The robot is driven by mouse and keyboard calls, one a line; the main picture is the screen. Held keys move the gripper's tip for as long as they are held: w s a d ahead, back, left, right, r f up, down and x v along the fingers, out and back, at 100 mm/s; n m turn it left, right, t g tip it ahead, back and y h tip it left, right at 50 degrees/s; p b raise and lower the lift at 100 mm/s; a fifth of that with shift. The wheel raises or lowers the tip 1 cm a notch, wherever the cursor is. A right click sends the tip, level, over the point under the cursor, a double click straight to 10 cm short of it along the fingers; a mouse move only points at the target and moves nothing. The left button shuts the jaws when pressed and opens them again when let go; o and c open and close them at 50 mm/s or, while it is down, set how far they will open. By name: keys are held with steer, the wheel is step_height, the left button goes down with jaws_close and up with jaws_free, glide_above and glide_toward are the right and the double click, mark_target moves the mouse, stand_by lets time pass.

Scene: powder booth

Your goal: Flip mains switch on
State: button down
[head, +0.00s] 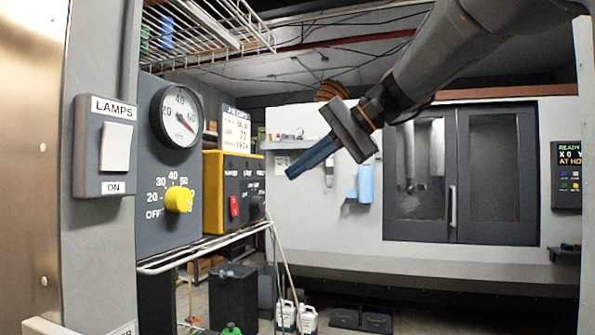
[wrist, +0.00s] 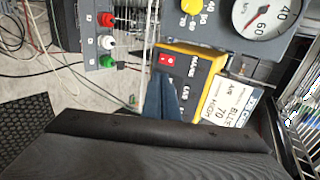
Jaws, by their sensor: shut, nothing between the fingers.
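The mains switch (head: 234,206) is a small red rocker on the dark front of a yellow box (head: 213,192). The box stands on a wire shelf at centre left of the head view. In the wrist view the red switch (wrist: 166,58) shows under the word MAINS, with the box seen turned. I cannot tell which way the rocker is tipped. My gripper (head: 290,173) has blue fingers, shut and empty, pointing down and left. They are up and right of the switch in the head view, apart from it. In the wrist view the fingertips (wrist: 165,84) appear just below the switch.
A grey panel with a yellow knob (head: 179,199) and a round gauge (head: 180,117) stands left of the box. A LAMPS switch (head: 115,147) is nearer. A dark knob (head: 257,207) sits beside the mains switch. A wire rack (head: 215,25) hangs above. Space right of the box is open.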

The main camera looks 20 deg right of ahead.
steer(key=shift+d+f+b, duration=0.15)
steer(key=shift+f+b, duration=0.55)
steer(key=shift+b, duration=0.05)
steer(key=p, duration=0.4)
glide_toward(235, 212)
steer(key=x, duration=0.5)
steer(key=shift+s+d+f, duration=0.15)
steer(key=shift+w+a+f, duration=0.1)
steer(key=shift+w+a, duration=0.25)
steer(key=shift+a, duration=0.05)
